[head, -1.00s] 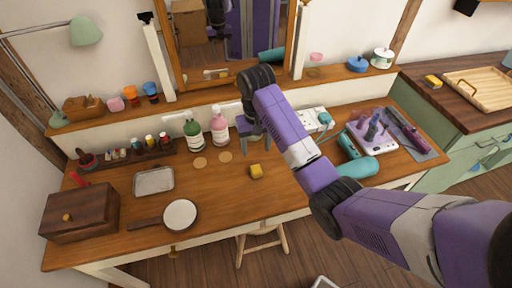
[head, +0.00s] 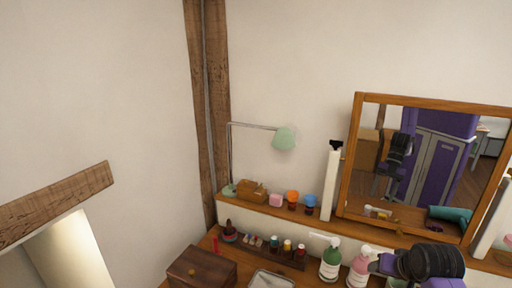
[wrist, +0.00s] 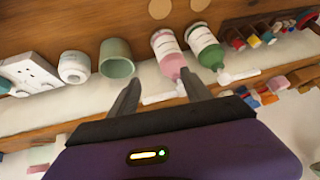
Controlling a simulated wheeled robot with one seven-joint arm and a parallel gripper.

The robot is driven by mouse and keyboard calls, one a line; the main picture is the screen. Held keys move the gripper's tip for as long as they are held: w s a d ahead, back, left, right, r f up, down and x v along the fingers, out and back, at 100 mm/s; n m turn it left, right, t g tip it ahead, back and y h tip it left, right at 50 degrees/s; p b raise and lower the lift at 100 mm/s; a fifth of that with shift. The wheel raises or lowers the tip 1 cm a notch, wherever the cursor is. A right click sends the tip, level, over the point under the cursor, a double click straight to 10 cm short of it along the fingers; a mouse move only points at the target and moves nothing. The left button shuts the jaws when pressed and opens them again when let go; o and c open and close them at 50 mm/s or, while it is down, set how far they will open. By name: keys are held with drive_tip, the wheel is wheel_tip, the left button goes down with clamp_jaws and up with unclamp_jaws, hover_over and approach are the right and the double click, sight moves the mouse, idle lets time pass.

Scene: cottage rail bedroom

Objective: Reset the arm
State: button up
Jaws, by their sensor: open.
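My gripper (wrist: 158,92) is open in the wrist view, with its two dark fingers apart and nothing between them. Its fingertips show in front of a pink pump bottle (wrist: 168,52) and a green pump bottle (wrist: 205,45); whether they touch cannot be told. A green cup (wrist: 117,58) stands beside the pink bottle. In the head view only part of my arm shows at the lower right, beside the pink bottle (head: 358,270) and the green bottle (head: 330,260); the fingertips are not clearly visible there.
A wood-framed mirror (head: 352,150) stands behind the table. The back ledge holds a green lamp (head: 284,138), a wooden box (head: 252,192) and small pots (head: 310,203). A dark wooden box (head: 202,268) is at lower left. A white jar (wrist: 73,67) stands beside the green cup.

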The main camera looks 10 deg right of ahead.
drive_tip(key=s+a+r+t+h, duration=0.2)
drive_tip(key=s+a+t, duration=0.65)
drive_tip(key=a, duration=0.55)
drive_tip(key=s+a+r+n+y, duration=0.1)
drive_tip(key=s+a+n, duration=0.1)
drive_tip(key=s, duration=0.9)
drive_tip(key=s+a+r+n+y+b, duration=0.1)
drive_tip(key=s+a, duration=0.4)
drive_tip(key=s, duration=0.6)
drive_tip(key=s+a+r+n+y, duration=0.1)
drive_tip(key=s+a+n+y, duration=0.1)
drive_tip(key=s, duration=0.9)
drive_tip(key=shift+s+a+r+n, duration=0.25)
drive_tip(key=shift+s+a+n, duration=0.15)
drive_tip(key=shift+a, duration=0.4)
drive_tip(key=shift+g, duration=0.25)
